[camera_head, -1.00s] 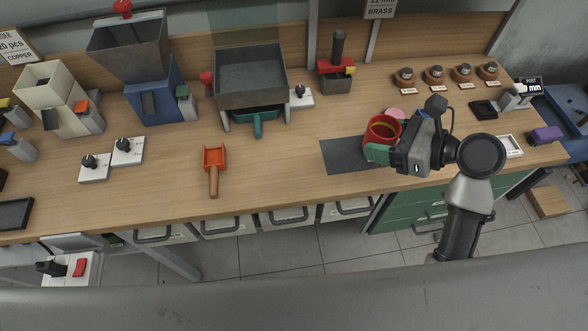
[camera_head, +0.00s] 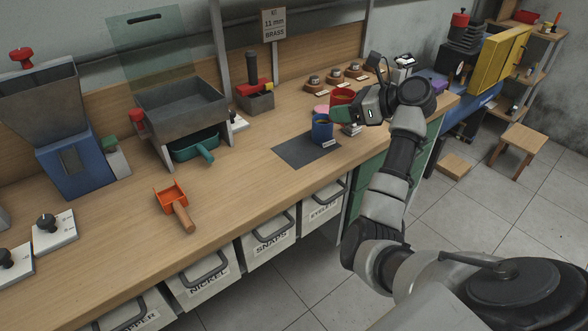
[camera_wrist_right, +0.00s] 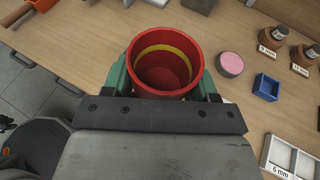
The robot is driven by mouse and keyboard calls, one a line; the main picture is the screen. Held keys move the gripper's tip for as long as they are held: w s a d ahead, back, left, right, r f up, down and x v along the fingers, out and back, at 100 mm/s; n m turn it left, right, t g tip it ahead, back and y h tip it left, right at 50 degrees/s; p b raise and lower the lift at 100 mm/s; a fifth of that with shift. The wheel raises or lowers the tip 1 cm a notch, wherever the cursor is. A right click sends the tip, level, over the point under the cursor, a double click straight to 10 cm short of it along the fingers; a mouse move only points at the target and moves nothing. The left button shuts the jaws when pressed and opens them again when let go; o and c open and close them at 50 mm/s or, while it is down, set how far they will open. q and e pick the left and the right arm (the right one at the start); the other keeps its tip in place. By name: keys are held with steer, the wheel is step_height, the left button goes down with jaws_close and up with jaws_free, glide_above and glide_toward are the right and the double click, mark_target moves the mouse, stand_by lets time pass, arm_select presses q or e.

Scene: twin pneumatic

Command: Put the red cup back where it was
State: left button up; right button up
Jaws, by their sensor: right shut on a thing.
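The red cup (camera_head: 342,97) is in my right gripper (camera_head: 353,108), near the back right of the bench. In the right wrist view the green fingers close on both sides of the red cup (camera_wrist_right: 166,62). I look down into it and see a yellow band inside and no contents. I cannot tell whether its base touches the bench. A blue cup (camera_head: 322,130) with a label stands at the right end of a dark mat (camera_head: 300,151), in front of the red cup. My left gripper is not in view.
A pink disc (camera_head: 320,109) lies left of the red cup. Several labelled brown holders (camera_head: 333,76) stand behind. A small blue box (camera_wrist_right: 266,88) and a white tray (camera_wrist_right: 292,157) lie right in the wrist view. An orange scoop (camera_head: 172,196) lies left on the bench.

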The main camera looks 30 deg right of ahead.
glide_above(294, 154)
step_height(294, 154, down, 7)
steer(key=shift+r+b, duration=0.1)
steer(key=shift+b, duration=0.25)
step_height(294, 154, down, 4)
steer(key=shift+f+b, duration=0.1)
steer(key=shift+b, duration=0.2)
steer(key=o, duration=1)
steer(key=p+v, duration=0.1)
steer(key=v, duration=1.1)
